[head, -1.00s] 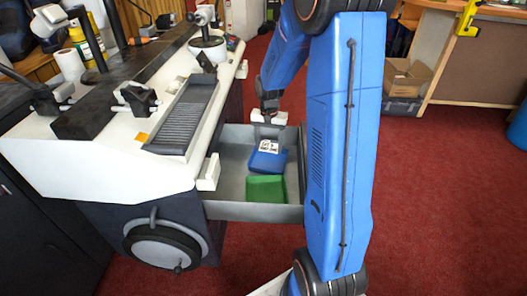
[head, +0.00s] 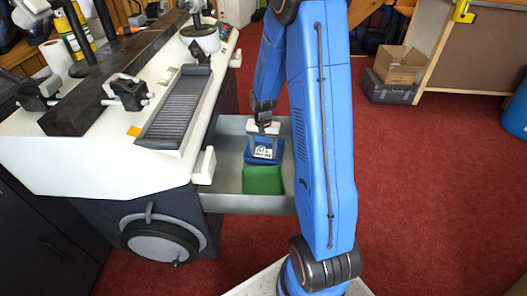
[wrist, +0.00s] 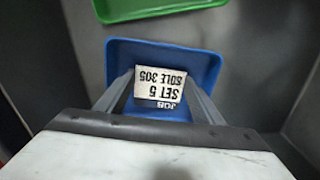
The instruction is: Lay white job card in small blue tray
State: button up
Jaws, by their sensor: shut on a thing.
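The white job card (wrist: 158,88) with black print is between the fingers of my gripper (wrist: 157,95) in the wrist view, and the gripper is shut on it. The small blue tray (wrist: 205,65) lies beneath the card in the wrist view. In the head view my gripper (head: 264,140) is low inside the open drawer, with the card (head: 264,153) over the blue tray (head: 251,157). I cannot tell whether the card touches the tray floor. The near part of the tray is hidden by the gripper in the wrist view.
A green tray (head: 263,181) lies beside the blue one in the grey drawer (head: 245,204). The drawer walls stand close around both trays. The white machine bench (head: 100,165) with a ridged black tray (head: 176,115) stands to the left.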

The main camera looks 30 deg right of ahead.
aim_at(263, 154)
jog(key=shift+s+a+f, duration=0.1)
jog(key=shift+s+f, duration=0.15)
jog(key=shift+f, duration=0.35)
jog(key=o, duration=1)
notch_tip(263, 154, up, 12)
jog(key=shift+w, duration=0.3)
jog(key=s+a+r+n+t, duration=0.1)
jog(key=s+a+r+n, duration=0.1)
jog(key=s+a+r, duration=0.45)
jog(key=s+a+r+n+t, duration=0.1)
jog(key=s+a+r+n, duration=0.15)
jog(key=s+r, duration=0.55)
jog(key=s+a+r+n+t, duration=0.1)
jog(key=s+a+r+n, duration=0.1)
jog(key=s, duration=0.5)
jog(key=s+a+r+n+t, duration=0.1)
jog(key=s+a+r+n, duration=0.1)
jog(key=s, duration=0.5)
jog(key=shift+s+a+r+t, duration=0.15)
jog(key=shift+s+a+t, duration=0.25)
jog(key=shift+a, duration=0.3)
jog(key=shift+w, duration=0.1)
